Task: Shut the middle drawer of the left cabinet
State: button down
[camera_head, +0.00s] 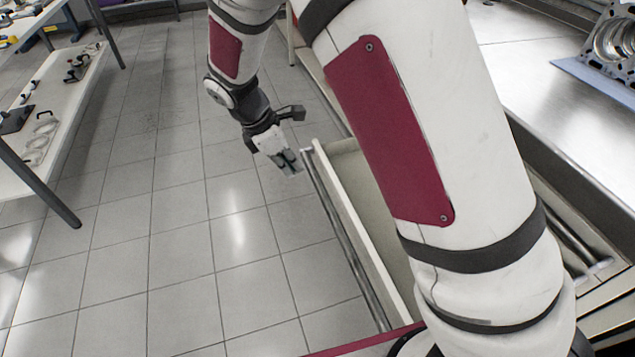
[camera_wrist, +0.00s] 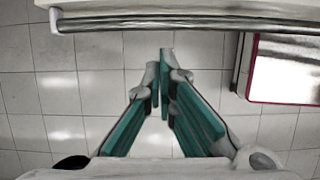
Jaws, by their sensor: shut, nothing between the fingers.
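An open drawer (camera_head: 345,220) with pale walls stands pulled out over the floor, partly hidden behind my arm. Its front carries a long metal bar handle (camera_head: 345,245). I cannot tell from the visible part which level of the cabinet it belongs to. My gripper (camera_head: 290,165) is shut and empty, outside the drawer front near its far end. In the wrist view the teal fingers (camera_wrist: 160,70) are close together and point toward the bar handle (camera_wrist: 190,24) across the top. A gap of floor shows between fingertips and handle.
A steel worktop (camera_head: 530,90) with an engine part (camera_head: 610,45) lies at the right. More drawer fronts with bar handles (camera_head: 590,265) show below it. A white shelf table (camera_head: 50,115) with tools stands at the left. The tiled floor (camera_head: 190,230) between is clear.

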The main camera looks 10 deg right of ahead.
aim_at(323, 193)
jog(key=x, duration=0.3)
jog(key=d+b+x, duration=0.1)
jog(key=x, duration=0.3)
jog(key=d+b+x, duration=0.1)
jog(key=x, duration=0.3)
jog(key=shift+r, duration=0.25)
jog(key=shift+w+d+b, duration=0.1)
jog(key=shift+d+b, duration=0.25)
jog(key=shift+d, duration=0.4)
jog(key=d+p, duration=0.1)
jog(key=d, duration=1)
jog(key=w+d+p, duration=0.1)
jog(key=d+p, duration=0.1)
jog(key=d, duration=0.8)
jog(key=w+d+p, duration=0.1)
jog(key=d, duration=1)
jog(key=shift+w+d, duration=0.25)
jog(key=shift+d, duration=0.1)
